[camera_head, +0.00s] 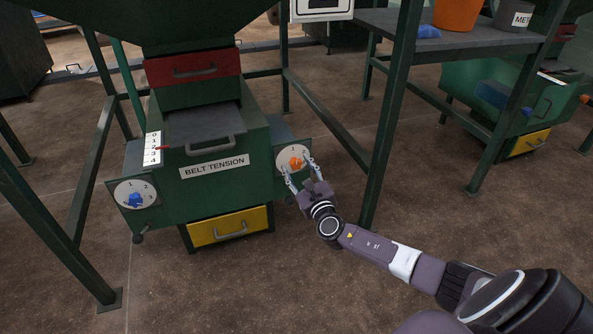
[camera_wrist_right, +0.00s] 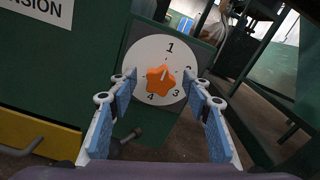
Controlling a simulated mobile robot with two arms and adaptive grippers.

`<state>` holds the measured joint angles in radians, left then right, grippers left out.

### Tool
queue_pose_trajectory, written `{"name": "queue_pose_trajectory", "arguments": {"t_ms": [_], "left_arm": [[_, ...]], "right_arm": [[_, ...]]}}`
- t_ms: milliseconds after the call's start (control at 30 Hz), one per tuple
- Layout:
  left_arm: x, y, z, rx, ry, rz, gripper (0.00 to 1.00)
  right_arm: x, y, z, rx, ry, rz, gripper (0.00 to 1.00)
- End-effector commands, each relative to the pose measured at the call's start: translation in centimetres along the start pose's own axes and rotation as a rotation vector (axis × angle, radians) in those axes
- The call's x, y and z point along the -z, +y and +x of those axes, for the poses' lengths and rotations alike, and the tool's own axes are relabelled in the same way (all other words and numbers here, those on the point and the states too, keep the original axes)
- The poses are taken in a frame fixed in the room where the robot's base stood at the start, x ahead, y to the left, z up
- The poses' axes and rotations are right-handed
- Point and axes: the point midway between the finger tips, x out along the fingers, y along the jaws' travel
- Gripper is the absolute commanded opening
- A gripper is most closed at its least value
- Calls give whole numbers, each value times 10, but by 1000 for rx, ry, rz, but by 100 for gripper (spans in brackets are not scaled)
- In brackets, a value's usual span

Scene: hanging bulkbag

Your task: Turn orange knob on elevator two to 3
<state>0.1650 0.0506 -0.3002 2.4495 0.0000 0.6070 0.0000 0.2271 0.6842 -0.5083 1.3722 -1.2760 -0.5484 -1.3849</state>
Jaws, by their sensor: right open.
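The orange knob (camera_head: 295,162) sits on a round white dial (camera_head: 284,154) on the right side of the green machine. In the right wrist view the star-shaped orange knob (camera_wrist_right: 160,80) has a pale pointer mark near its top, and the dial (camera_wrist_right: 140,52) shows 1, 3 and 4, with the 2 partly hidden. My right gripper (camera_wrist_right: 163,85) is open, its blue-padded fingers on either side of the knob. Whether they touch it I cannot tell. The right gripper also shows in the head view (camera_head: 300,170). My left gripper is not in view.
A blue knob (camera_head: 135,200) on another dial is at the machine's left. A BELT TENSION label (camera_head: 214,167), a red drawer (camera_head: 193,68) and a yellow drawer (camera_head: 230,227) are on the front. A green frame post (camera_head: 388,120) stands right of my right gripper.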

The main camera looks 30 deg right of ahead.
Motion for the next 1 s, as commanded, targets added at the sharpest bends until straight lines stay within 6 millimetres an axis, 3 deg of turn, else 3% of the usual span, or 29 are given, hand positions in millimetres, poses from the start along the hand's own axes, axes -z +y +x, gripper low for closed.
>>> {"name": "queue_pose_trajectory", "arguments": {"t_ms": [400,767,1000], "left_arm": [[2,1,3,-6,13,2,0],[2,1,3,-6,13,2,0],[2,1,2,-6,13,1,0]], "right_arm": [[0,0,10,-1,1,1,44],[0,0,10,0,1,1,4],[0,0,10,-1,1,19,3]]}}
